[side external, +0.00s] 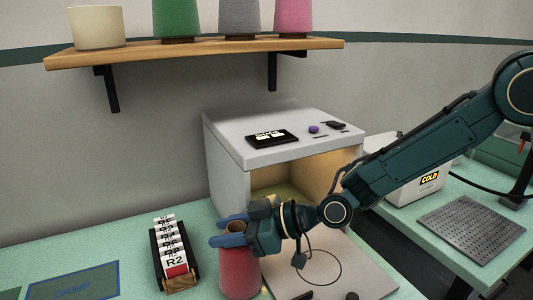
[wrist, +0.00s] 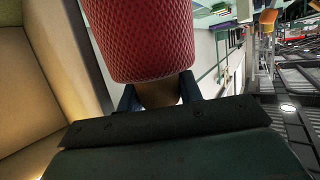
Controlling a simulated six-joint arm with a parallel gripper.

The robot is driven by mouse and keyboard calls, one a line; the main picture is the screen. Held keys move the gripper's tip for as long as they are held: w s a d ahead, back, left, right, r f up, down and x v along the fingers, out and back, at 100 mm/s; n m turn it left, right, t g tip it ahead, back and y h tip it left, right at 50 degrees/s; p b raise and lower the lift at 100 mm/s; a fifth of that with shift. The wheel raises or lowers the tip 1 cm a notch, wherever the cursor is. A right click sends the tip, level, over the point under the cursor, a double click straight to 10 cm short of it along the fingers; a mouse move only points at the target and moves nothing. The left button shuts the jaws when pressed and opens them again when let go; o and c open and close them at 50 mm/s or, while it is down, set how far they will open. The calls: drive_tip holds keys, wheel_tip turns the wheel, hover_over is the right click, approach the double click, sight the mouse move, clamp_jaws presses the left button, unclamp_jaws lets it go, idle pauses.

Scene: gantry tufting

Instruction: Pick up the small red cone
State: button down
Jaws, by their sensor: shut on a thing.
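The small red cone (side external: 240,273) is upright at the front of the green table in the side external view, by the white box's front corner. Its body is textured red and its top end is tan. My gripper (side external: 226,230) reaches in from the right with its blue fingers on either side of the tan top, shut on it. In the wrist view the red cone (wrist: 146,40) fills the upper middle, with its tan end between the fingers. I cannot tell whether its base touches the table.
A white open-front box (side external: 225,160) stands behind my gripper. A black rack of labelled cards (side external: 172,255) is close on the left. A shelf (side external: 200,50) above holds larger cones and a cream pot (side external: 95,28). A white COLD box (side external: 415,185) and perforated plate (side external: 472,228) are at right.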

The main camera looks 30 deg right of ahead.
sight(235, 256)
drive_tip(key=shift+s+r, duration=0.1)
drive_tip(key=shift+r, duration=0.25)
drive_tip(key=s, duration=0.3)
drive_tip(key=shift+s, duration=0.4)
wheel_tip(235, 256, up, 14)
drive_tip(key=shift+f, duration=0.15)
drive_tip(key=shift+d, duration=0.1)
